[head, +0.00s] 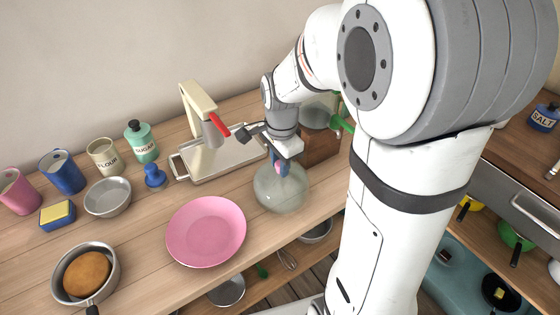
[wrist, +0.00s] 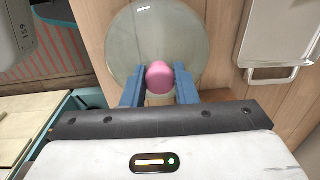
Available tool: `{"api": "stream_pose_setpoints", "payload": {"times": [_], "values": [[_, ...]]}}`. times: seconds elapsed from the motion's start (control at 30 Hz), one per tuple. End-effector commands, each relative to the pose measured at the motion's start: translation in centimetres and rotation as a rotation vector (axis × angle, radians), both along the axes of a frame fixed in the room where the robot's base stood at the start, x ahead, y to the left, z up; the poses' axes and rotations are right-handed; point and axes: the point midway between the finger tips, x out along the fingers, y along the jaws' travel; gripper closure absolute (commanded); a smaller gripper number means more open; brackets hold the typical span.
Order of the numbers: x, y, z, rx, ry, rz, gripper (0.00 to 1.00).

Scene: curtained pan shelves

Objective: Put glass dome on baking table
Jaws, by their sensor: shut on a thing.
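The glass dome (head: 281,190) is a clear, greenish bell with a pink knob. In the head view it is at the wooden table (head: 150,228), right of the pink plate; whether its rim touches the top I cannot tell. In the wrist view the dome (wrist: 120,40) fills the upper middle, with its pink knob (wrist: 160,77) between my blue fingers. My gripper (wrist: 159,88) is shut on this knob. In the head view my gripper (head: 279,166) is right above the dome, and my arm hides part of the table behind it.
A pink plate (head: 206,231) lies left of the dome. Behind stands a cream press with a red handle (head: 215,125) on a metal tray (head: 183,170). A metal bowl (head: 107,197), a pan with a cake (head: 87,273) and several canisters stand further left. Shelves with pans lie below.

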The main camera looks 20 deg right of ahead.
Motion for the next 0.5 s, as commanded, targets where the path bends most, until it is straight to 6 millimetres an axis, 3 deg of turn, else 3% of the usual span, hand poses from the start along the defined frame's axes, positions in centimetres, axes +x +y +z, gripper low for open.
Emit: {"api": "stream_pose_setpoints", "payload": {"times": [0.4, 0.43, 0.5], "values": [[0.02, 0.0, -0.53, 0.0, -0.001, 0.0, 1.0], [0.02, 0.0, -0.45, 0.0, -0.001, 0.0, 0.72], [0.01, 0.0, -0.44, 0.0, -0.001, 0.0, 0.66]]}}
